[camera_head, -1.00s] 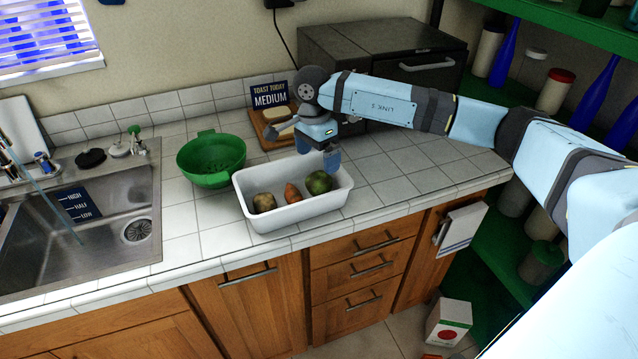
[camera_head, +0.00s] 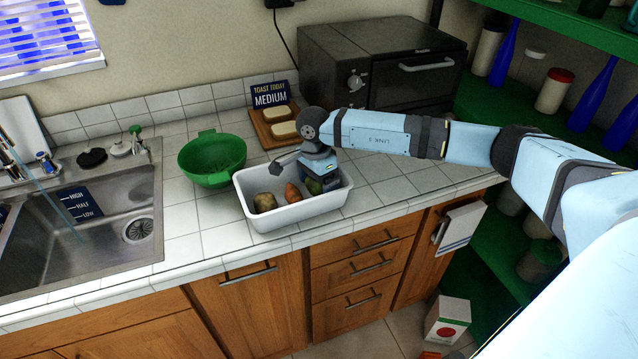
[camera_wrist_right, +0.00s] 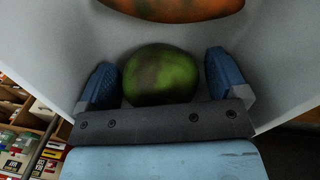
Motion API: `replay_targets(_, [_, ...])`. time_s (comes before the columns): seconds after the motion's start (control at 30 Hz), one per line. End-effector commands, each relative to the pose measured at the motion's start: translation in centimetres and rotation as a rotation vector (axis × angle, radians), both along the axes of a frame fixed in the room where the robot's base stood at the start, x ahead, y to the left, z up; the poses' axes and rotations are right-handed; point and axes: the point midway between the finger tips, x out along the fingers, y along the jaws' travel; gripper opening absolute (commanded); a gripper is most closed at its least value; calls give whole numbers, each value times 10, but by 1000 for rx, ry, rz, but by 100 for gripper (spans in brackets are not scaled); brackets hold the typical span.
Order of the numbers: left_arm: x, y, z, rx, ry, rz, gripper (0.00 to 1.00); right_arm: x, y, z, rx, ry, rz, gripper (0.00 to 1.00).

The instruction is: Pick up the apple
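The apple (camera_wrist_right: 160,75) is round and green with dark brownish patches. It lies at the right end of a white tray (camera_head: 290,217) on the counter. In the head view only part of the apple (camera_head: 313,187) shows below my right gripper (camera_head: 318,181). In the wrist view my right gripper (camera_wrist_right: 162,76) is open, with one blue finger on each side of the apple. Narrow gaps show between the fingers and the fruit. My left gripper is not in view.
An orange carrot-like item (camera_head: 292,193) and a brown potato-like item (camera_head: 265,202) share the tray. A green colander (camera_head: 212,160), a wooden board (camera_head: 262,130) with bread slices and a dark toaster oven (camera_head: 380,70) stand behind. The sink is at left.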

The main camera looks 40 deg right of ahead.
Motion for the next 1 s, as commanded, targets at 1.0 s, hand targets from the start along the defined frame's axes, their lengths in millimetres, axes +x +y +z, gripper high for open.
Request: replay_targets(1.0, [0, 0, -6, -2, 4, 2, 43, 1, 0, 88, 1, -6, 2, 43])
